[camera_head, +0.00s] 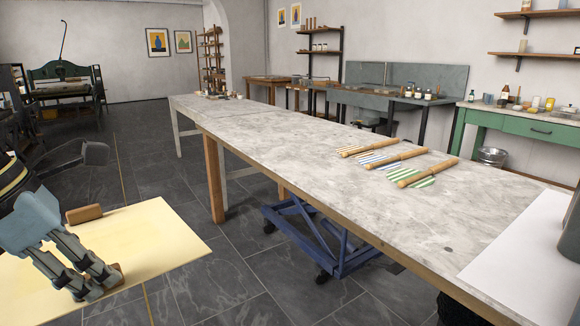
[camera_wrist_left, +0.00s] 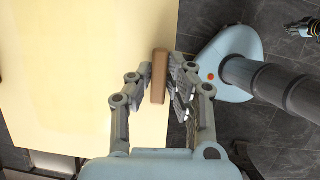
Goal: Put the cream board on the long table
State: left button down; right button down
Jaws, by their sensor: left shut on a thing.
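The cream board (camera_head: 150,238) is a flat pale-yellow sheet with brown block handles, at the lower left of the head view. It fills the left of the left wrist view (camera_wrist_left: 60,70). My left gripper (camera_head: 98,288) is shut on the near brown handle (camera_wrist_left: 160,75) at the board's edge. The far handle (camera_head: 84,214) is free. The board is held roughly flat over the floor, left of the long table (camera_head: 300,150) and apart from it. The long table has a grey marbled top. My right gripper (camera_wrist_left: 298,28) seems to show small at the wrist view's top right; its jaws are unclear.
Wooden rollers (camera_head: 395,160) with striped sheets lie across the table's middle. A white sheet (camera_head: 525,262) covers its near right end. The tabletop left of the rollers is largely bare. A blue wheeled frame (camera_head: 315,240) stands under the table. Dark floor lies between board and table.

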aim_at(307, 140)
jog(key=i+j+u, duration=0.1)
jog(key=i+u, duration=0.2)
jog(key=i, duration=0.45)
jog(key=i+l+u, duration=0.1)
jog(key=i+u, duration=0.2)
jog(key=i, duration=0.5)
jog(key=i+z, duration=0.55)
jog(key=z, duration=0.15)
jog(key=i+j+z, duration=0.1)
jog(key=i+z, duration=0.4)
jog(key=z, duration=0.25)
jog(key=i+l+z, duration=0.1)
jog(key=z, duration=0.35)
jog(key=i+j+z, duration=0.1)
jog(key=i+z, duration=0.15)
jog(key=z, duration=0.2)
